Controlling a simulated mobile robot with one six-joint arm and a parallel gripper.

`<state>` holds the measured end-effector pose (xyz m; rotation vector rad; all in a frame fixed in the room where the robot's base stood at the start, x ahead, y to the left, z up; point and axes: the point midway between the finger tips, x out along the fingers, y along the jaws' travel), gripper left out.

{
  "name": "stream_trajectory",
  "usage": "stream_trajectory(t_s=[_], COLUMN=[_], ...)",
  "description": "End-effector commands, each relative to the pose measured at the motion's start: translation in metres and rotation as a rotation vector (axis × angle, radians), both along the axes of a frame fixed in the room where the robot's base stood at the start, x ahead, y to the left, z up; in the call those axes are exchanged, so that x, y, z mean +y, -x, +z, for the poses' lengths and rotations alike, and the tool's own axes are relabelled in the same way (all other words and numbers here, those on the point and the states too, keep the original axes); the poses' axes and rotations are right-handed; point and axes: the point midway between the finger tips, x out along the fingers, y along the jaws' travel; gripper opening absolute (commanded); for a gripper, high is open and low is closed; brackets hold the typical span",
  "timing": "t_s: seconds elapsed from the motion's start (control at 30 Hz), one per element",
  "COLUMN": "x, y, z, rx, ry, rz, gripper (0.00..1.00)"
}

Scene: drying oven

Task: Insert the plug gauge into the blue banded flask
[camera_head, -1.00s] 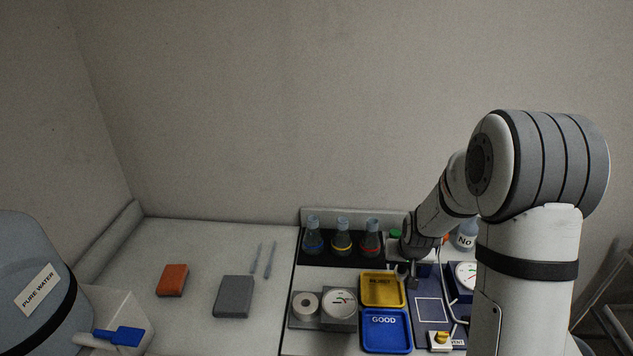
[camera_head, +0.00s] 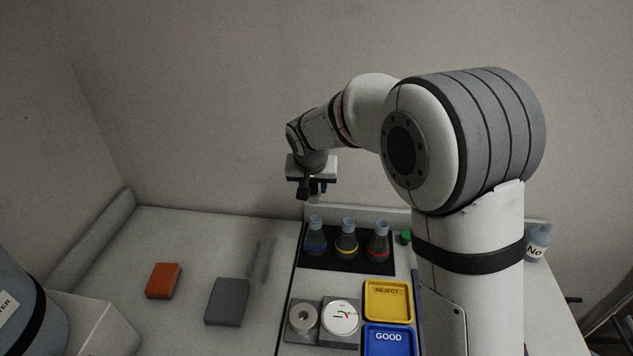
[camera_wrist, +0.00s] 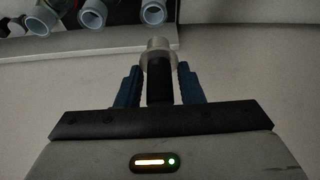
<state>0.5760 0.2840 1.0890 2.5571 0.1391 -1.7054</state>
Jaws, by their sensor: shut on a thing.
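The blue banded flask (camera_head: 316,238) stands upright at the left end of a row of three flasks on a black mat. My gripper (camera_head: 314,196) is up above and behind this flask, pointing down. In the wrist view my gripper (camera_wrist: 160,84) has its blue fingers closed on the plug gauge (camera_wrist: 158,55), which has a dark handle and a silver cylindrical end pointing away from the palm. Open flask mouths show at the top of the wrist view; the rightmost one (camera_wrist: 153,11) appears to be the blue banded flask's. The plug gauge is apart from it.
The yellow banded flask (camera_head: 347,241) and red banded flask (camera_head: 378,240) stand close to the right. In front are a dial gauge (camera_head: 341,317), a yellow REJECT tray (camera_head: 389,316) and a blue GOOD tray (camera_head: 372,350). The wall rises behind.

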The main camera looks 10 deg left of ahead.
Motion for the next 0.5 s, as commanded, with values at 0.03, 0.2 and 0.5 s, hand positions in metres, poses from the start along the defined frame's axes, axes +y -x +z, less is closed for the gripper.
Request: stream_trajectory(t_s=[0.03,0.2,0.5], x=[-0.002,-0.004,-0.005], y=[-0.001,-0.002,-0.001], z=[0.000,-0.001,-0.018], rx=[0.000,-0.001,-0.001], ry=[-0.001,0.000,0.001], rz=[-0.004,-0.009,-0.009], gripper=[0.04,0.04,0.04])
